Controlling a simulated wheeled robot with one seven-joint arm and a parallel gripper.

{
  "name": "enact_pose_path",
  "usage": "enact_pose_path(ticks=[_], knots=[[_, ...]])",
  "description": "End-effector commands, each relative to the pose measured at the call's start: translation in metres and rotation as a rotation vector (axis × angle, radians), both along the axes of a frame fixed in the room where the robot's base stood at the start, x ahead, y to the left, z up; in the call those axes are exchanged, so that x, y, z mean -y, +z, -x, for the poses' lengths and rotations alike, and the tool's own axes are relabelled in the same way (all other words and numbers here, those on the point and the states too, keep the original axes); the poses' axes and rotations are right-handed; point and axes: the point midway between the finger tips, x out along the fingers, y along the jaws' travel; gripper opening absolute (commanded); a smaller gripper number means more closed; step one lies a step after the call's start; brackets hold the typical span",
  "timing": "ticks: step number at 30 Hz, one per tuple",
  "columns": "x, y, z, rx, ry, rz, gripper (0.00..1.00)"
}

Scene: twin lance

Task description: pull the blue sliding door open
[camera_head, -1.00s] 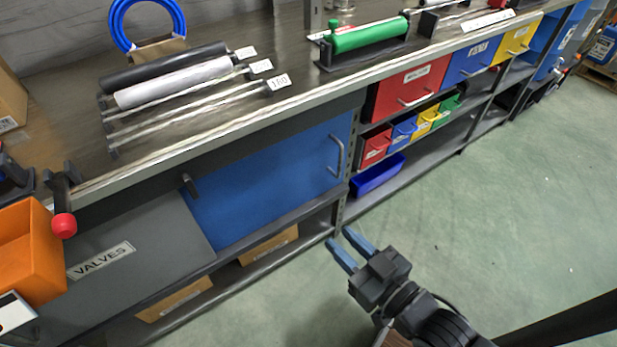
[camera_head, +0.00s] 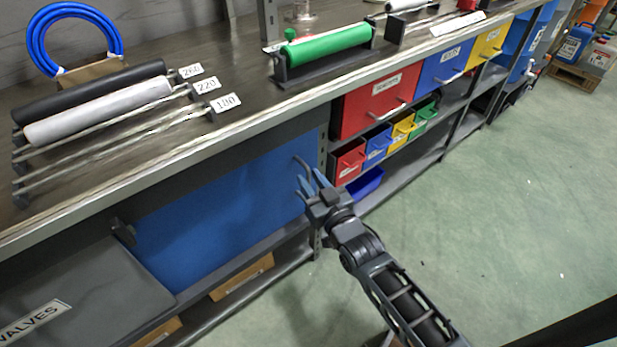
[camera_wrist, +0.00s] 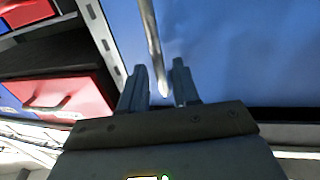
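The blue sliding door (camera_head: 215,205) is set in the front of the bench, right of a grey panel with a VALVES label. A grey bar handle (camera_head: 303,165) stands near the door's right edge. My gripper (camera_head: 312,184) is at that handle, its blue-grey fingers apart. In the wrist view the door (camera_wrist: 240,50) fills the upper right. The handle (camera_wrist: 152,45) runs down toward the space between the fingertips of my gripper (camera_wrist: 160,85). A gap shows between the fingers; I cannot tell whether either touches the handle.
A grey VALVES panel (camera_head: 80,290) lies left of the door. A red drawer (camera_head: 380,100), small coloured bins and a blue tray (camera_head: 366,184) sit right of it. Rollers lie on the bench top (camera_head: 235,85). The green floor (camera_head: 500,220) is clear at right.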

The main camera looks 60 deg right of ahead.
Motion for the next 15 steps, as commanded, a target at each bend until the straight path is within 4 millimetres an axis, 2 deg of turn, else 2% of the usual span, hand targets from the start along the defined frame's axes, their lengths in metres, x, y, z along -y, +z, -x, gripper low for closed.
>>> enact_pose_path(ticks=[5,14,15], knots=[[0.0063,0.0002,-0.0125,0.001,0.0,0.0,0.31],[0.0071,-0.0002,-0.0141,-0.001,0.0,0.0,0.31],[0.0071,-0.0002,-0.0141,-0.001,0.0,0.0,0.27]])
